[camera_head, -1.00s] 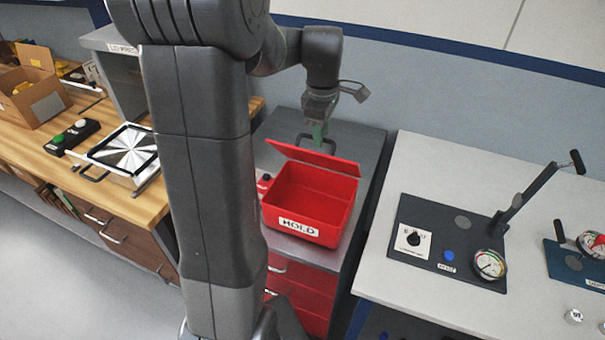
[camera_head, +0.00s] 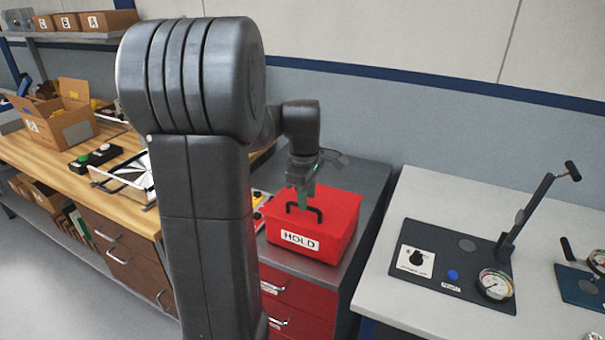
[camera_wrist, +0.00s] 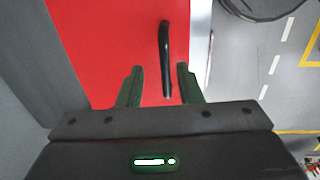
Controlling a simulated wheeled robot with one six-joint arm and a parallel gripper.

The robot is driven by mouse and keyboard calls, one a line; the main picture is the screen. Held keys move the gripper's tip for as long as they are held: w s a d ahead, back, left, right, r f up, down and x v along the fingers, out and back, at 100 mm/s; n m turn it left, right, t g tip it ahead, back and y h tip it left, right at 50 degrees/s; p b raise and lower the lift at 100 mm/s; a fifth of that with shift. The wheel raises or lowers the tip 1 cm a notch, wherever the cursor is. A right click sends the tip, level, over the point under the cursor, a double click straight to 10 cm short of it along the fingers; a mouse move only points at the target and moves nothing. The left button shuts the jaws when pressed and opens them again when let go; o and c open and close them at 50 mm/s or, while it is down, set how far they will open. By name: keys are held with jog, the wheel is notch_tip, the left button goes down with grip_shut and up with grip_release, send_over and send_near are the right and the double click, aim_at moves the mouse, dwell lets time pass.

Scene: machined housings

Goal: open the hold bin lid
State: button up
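The red hold bin (camera_head: 335,250) stands on a grey-topped cabinet, with a white HOLD label on its front. Its red lid (camera_head: 338,207) lies flat and shut over the top, hiding the inside. The lid also shows in the wrist view (camera_wrist: 110,35). A black bar handle (camera_head: 305,210) stands on the lid near its front edge. My gripper (camera_head: 303,194) is just above the lid at the handle. In the wrist view its two green fingers (camera_wrist: 160,70) are apart, with the handle (camera_wrist: 165,45) between them and a gap visible on both sides.
A white table (camera_head: 380,280) to the right holds a panel (camera_head: 440,262) with an upright lever (camera_head: 530,210) and a gauge. A wooden bench (camera_head: 125,190) with a tray and boxes stands left. Small red and yellow items sit left of the bin.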

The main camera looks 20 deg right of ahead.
jog(key=shift+s+a+f+t+h+b, duration=0.15)
jog(key=shift+a+f+b, duration=0.05)
jog(key=shift+f+b, duration=0.3)
jog(key=shift+s+a+f+t+h+b, duration=0.1)
jog(key=shift+a+f+t+h+b, duration=0.05)
jog(key=shift+f+b, duration=0.35)
notch_tip(320, 180, up, 14)
jog(key=s+a+p, duration=0.1)
jog(key=a, duration=0.1)
jog(key=shift+s, duration=0.4)
jog(key=f, duration=0.4)
jog(key=w+d+f, duration=0.1)
jog(key=f, duration=0.4)
jog(key=d+f, duration=0.1)
jog(key=f, duration=0.3)
jog(key=shift+w+f, duration=0.3)
jog(key=shift+w, duration=0.1)
jog(key=shift+w+d+r+p, duration=0.15)
jog(key=shift+d+r+p, duration=0.05)
jog(key=shift+r+p, duration=0.4)
jog(key=shift+w+d+r+g+y+p, duration=0.2)
jog(key=shift+r+g+y+p, duration=0.25)
jog(key=shift+r+p, duration=0.5)
jog(key=shift+w+d+r+p, duration=0.15)
jog(key=shift+w+d+p, duration=0.1)
jog(key=shift+p, duration=0.5)
